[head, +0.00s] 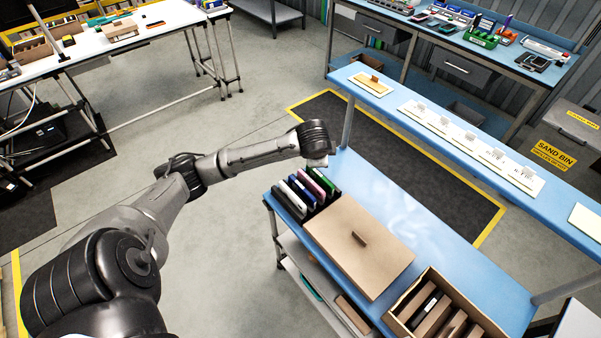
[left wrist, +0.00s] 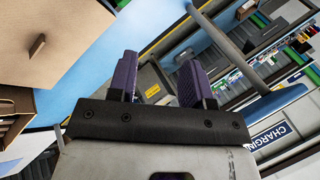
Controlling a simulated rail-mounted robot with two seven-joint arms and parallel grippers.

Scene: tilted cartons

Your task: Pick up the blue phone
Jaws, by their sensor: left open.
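Several phones (head: 306,188) stand tilted side by side in a dark holder at the left end of the blue bench, in the head view. No phone is seen between the fingers. My right gripper is in neither view.
An open carton (head: 399,306) with dark and brown items stands farther right. A raised blue shelf (head: 395,103) with cards runs behind the bench. The blue surface between is bare.

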